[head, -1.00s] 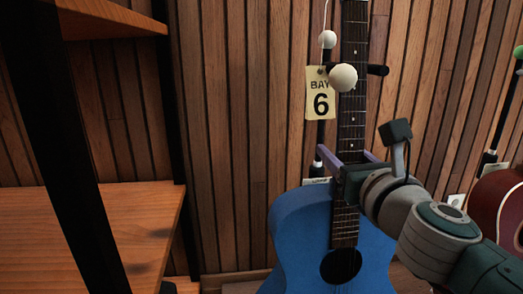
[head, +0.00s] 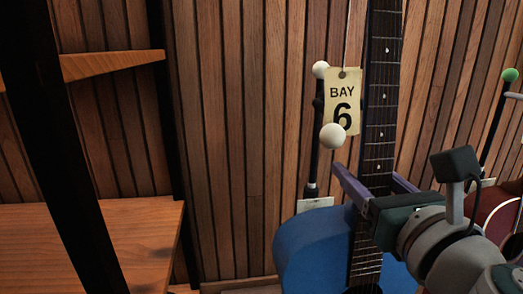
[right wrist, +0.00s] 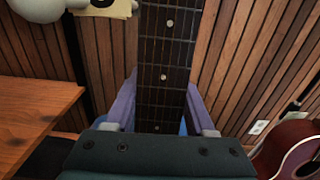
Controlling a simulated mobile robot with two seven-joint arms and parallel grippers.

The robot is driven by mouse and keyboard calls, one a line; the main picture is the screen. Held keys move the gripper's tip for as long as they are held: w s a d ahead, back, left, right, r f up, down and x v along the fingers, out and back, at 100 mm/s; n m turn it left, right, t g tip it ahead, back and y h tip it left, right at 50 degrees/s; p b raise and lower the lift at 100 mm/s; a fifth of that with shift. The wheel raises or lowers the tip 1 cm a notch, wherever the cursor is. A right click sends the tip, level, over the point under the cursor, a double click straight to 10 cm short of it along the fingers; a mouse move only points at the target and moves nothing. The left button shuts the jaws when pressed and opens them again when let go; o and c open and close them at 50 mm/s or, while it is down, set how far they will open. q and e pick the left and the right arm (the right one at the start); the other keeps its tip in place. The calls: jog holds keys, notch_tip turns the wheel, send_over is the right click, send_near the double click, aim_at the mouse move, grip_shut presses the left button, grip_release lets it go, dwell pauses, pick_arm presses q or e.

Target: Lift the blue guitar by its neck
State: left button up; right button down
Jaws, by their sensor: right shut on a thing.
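The blue guitar (head: 310,248) stands upright, its blue body at the bottom of the head view and its dark fretted neck (head: 381,90) running up out of the picture. My right gripper (head: 374,184) is shut on the neck just above the body, one purple finger on each side. In the right wrist view the neck (right wrist: 165,60) stands between the two fingers (right wrist: 161,105). The guitar's head and lower body are out of view. My left gripper is not in view.
A wooden shelf (head: 90,240) is at left. A red guitar (head: 497,215) and a green-tipped stand (head: 509,75) are at right.

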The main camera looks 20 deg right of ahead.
jog(key=b+v, duration=0.3)
jog(key=v, duration=0.8)
jog(key=shift+r+b, duration=0.15)
jog(key=shift+b, duration=0.2)
jog(key=shift+a, duration=0.1)
jog(key=c, duration=0.9)
grip_release()
grip_shut()
